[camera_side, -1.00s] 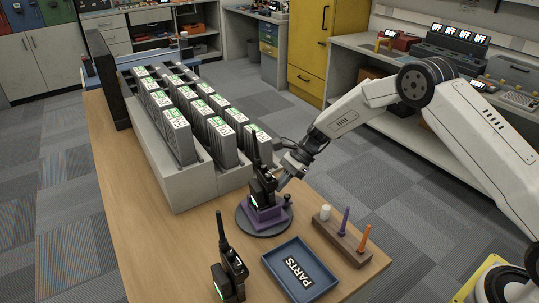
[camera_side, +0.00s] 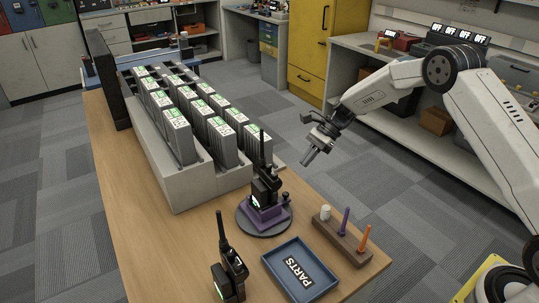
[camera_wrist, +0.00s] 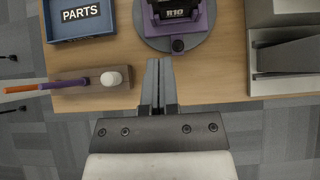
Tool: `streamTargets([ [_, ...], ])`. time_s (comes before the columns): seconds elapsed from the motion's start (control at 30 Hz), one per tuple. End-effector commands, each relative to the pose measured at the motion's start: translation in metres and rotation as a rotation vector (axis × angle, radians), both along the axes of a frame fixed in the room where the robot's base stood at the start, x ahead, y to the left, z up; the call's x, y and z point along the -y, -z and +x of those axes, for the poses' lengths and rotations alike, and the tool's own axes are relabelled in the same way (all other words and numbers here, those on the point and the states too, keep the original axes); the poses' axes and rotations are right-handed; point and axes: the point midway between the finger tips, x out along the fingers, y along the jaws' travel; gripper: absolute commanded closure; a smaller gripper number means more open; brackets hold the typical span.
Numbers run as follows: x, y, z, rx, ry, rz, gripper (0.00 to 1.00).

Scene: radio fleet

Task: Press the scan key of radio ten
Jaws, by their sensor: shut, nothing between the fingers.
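A black handheld radio (camera_side: 264,185) stands upright in a purple cradle (camera_side: 263,215) on a round grey base (camera_side: 250,231). In the wrist view the purple cradle (camera_wrist: 205,18) shows at the top edge with a label reading R10 (camera_wrist: 174,13); the radio's keys are not visible there. My gripper (camera_side: 306,161) is shut and empty, in the air to the upper right of the radio and clear of it. In the wrist view the closed fingers (camera_wrist: 159,64) point toward the round base (camera_wrist: 148,37) and a dark knob (camera_wrist: 178,45).
A second radio (camera_side: 229,274) stands at the front left. A blue PARTS tray (camera_side: 322,270) and a wooden holder (camera_side: 343,243) with a white piece and purple and orange sticks sit at the front right. A grey rack (camera_side: 182,184) of upright units fills the table behind.

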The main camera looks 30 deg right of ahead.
Motion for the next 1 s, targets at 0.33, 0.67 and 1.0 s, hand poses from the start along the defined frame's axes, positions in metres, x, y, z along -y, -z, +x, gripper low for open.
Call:
streamTargets([
  [0.33, 0.022, -0.022, 0.000, 0.001, 0.000, -0.001, 1.00],
  [0.67, 0.023, -0.022, 0.000, 0.001, -0.001, -0.001, 1.00],
  [1.0, 0.022, -0.022, 0.000, 0.001, -0.001, -0.001, 1.00],
])
